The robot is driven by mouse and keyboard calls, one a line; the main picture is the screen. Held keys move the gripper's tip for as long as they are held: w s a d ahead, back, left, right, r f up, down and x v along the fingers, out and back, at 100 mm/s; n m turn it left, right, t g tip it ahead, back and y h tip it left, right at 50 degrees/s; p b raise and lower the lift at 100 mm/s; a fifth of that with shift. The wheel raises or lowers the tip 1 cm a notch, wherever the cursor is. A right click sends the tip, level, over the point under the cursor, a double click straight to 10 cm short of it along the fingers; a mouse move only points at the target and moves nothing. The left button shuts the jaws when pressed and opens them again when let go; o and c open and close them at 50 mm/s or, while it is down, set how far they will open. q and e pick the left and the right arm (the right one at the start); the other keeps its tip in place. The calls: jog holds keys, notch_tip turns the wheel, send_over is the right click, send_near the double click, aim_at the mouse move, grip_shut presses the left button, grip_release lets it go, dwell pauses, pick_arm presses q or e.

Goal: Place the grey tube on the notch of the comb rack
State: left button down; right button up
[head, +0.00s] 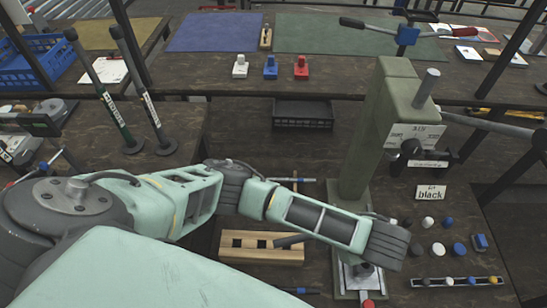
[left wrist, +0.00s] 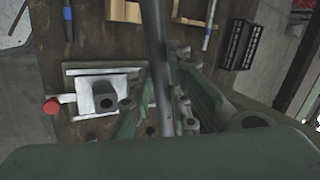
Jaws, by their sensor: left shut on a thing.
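My left gripper (left wrist: 160,78) is shut on the grey tube (left wrist: 157,40), a long dark rod running up between its fingers in the left wrist view. In the head view, my left arm reaches across to the press, and its fingers are hidden below the wrist. A dark end of what looks like the tube (head: 292,241) shows left of my forearm, above a wooden piece with dark square openings (head: 262,255). This wooden piece may be the comb rack; I cannot tell for sure. I cannot tell whether the tube touches it. My right gripper is not in view.
The green-grey press (head: 372,135) stands beside my left wrist, with its white base plate (left wrist: 92,84) below. A black crate (head: 303,115) is behind. Small black, white and blue parts and a pin strip (head: 455,282) lie at the right.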

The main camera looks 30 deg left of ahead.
pick_arm(q)
jog(key=shift+w+a+f+m, duration=0.15)
jog(key=shift+w+a+f, duration=0.15)
jog(key=shift+a+f, duration=0.2)
jog(key=shift+w+a+f+m, duration=0.15)
jog(key=shift+w+a+f, duration=0.15)
jog(key=shift+f, duration=0.3)
jog(key=a+f+m+t+h+b, duration=0.1)
jog(key=a+f, duration=0.3)
jog(key=a, duration=0.4)
jog(key=a+f+m+b, duration=0.1)
jog(key=a+f, duration=0.3)
jog(key=a, duration=0.4)
jog(key=w+a+f, duration=0.2)
jog(key=w+f, duration=0.1)
jog(key=w+a+f+b, duration=0.1)
jog(key=w+a+f, duration=0.1)
jog(key=w+f, duration=0.1)
jog(key=w+a+f+b, duration=0.1)
jog(key=w+a+f, duration=0.2)
jog(key=f, duration=0.1)
jog(key=shift+f+m, duration=0.25)
jog(key=shift+m, duration=0.05)
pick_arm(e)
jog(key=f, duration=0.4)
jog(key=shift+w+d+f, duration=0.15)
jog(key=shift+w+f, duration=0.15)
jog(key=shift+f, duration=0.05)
pick_arm(q)
jog(key=shift+f, duration=0.1)
